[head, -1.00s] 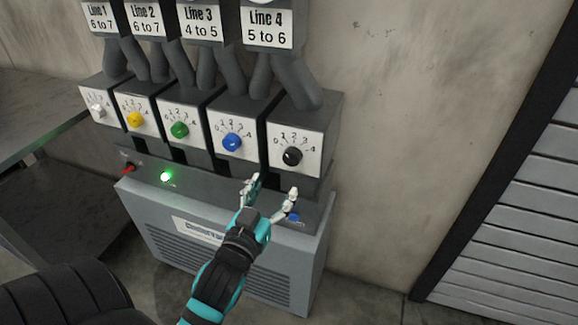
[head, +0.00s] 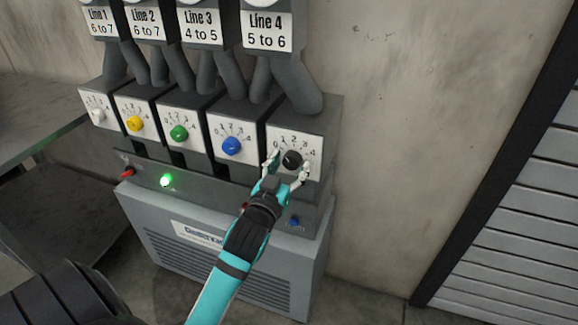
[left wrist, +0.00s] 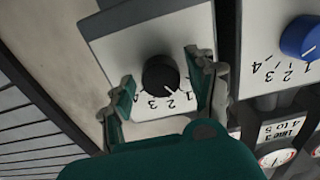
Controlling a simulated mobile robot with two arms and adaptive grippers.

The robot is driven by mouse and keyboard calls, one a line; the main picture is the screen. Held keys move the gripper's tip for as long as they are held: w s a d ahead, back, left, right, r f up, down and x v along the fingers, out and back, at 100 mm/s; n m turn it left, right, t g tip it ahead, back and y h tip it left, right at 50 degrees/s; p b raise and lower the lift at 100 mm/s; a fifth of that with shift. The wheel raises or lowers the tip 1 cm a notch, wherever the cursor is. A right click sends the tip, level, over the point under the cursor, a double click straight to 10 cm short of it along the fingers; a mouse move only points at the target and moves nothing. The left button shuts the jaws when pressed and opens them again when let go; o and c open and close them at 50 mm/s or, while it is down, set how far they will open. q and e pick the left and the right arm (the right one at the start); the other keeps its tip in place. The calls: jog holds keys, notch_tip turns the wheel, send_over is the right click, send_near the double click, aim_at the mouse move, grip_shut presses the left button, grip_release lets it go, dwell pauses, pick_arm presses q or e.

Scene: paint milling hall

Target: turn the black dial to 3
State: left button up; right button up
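The black dial (head: 292,159) is on the white face of the rightmost control box (head: 311,144), under the Line 4 sign. Its scale is printed with numbers from 0 to 4. In the left wrist view the black dial (left wrist: 160,74) appears with its scale upside down; I cannot tell for sure which number it points at. My left gripper (head: 289,167) is open, with one finger on each side of the dial. In the left wrist view the left gripper's fingers (left wrist: 160,86) stand apart, with gaps visible beside the dial. My right gripper is not in view.
The blue dial (head: 231,146), green dial (head: 179,133), yellow dial (head: 135,124) and white dial (head: 98,115) sit in a row to the left. Below are a lit green lamp (head: 166,181), a red switch (head: 127,172) and a blue button (head: 294,221).

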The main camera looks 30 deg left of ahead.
pick_arm(q)
jog(key=c, duration=0.9)
jog(key=shift+r+m+p, duration=0.2)
jog(key=shift+m+p, duration=0.9)
jog(key=shift+p, duration=0.15)
jog(key=m+p, duration=0.2)
jog(key=m, duration=0.1)
jog(key=shift+m+p, duration=0.3)
jog(key=shift+p, duration=0.05)
jog(key=m+p, duration=0.1)
jog(key=m, duration=0.2)
jog(key=shift+p, duration=0.4)
jog(key=shift+m+p, duration=0.5)
jog(key=shift+m, duration=0.9)
jog(key=shift+f, duration=0.1)
